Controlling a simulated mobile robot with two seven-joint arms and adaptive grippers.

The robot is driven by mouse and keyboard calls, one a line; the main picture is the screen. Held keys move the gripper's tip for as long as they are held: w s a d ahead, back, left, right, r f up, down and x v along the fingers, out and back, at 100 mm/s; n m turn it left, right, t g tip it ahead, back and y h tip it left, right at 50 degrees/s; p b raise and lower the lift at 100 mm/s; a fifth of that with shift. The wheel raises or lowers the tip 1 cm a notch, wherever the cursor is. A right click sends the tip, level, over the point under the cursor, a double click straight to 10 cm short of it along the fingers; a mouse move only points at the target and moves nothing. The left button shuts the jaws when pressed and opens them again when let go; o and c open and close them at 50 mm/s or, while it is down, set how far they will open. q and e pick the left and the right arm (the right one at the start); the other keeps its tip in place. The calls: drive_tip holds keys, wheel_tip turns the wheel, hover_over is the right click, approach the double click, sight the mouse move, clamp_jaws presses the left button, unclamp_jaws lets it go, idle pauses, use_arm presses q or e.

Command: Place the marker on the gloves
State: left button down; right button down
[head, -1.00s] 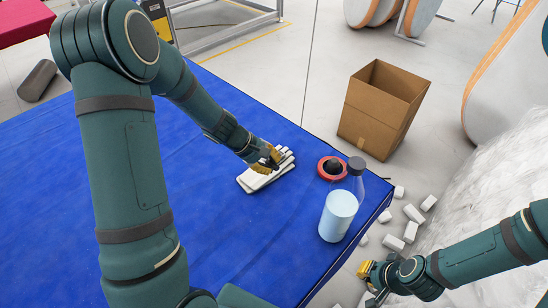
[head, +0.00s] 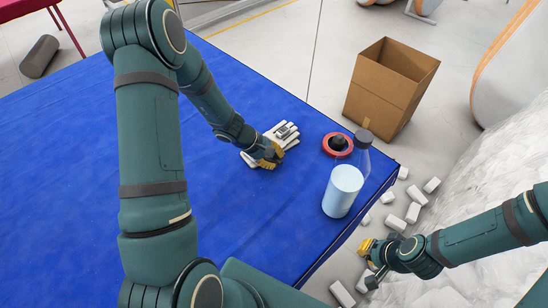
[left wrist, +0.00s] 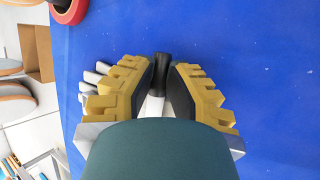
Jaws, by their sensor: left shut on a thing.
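The gloves (head: 284,131), pale with dark grey markings, lie flat on the blue table; their fingertips also show in the left wrist view (left wrist: 96,76). My left gripper (head: 270,158), with yellow fingers, is at the near edge of the gloves in the head view. In the left wrist view my left gripper (left wrist: 161,85) is shut on the marker (left wrist: 160,67), which has a black end and a white body. The marker appears over bare blue, beside the gloves. My right gripper (head: 368,262) hangs off the table's right side; its opening is unclear.
A clear bottle (head: 343,190) with pale blue contents and a red ring (head: 327,147) with a black object stand near the right corner of the blue table (head: 120,250). A cardboard box (head: 380,95) and several white blocks (head: 413,212) are on the floor.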

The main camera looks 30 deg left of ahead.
use_arm(q)
drive_tip(key=shift+f, duration=0.15)
drive_tip(key=c, duration=1)
unclamp_jaws()
drive_tip(key=shift+r, duration=0.2)
drive_tip(key=shift+p+v, duration=0.7)
drive_tip(key=shift+v, duration=5.25)
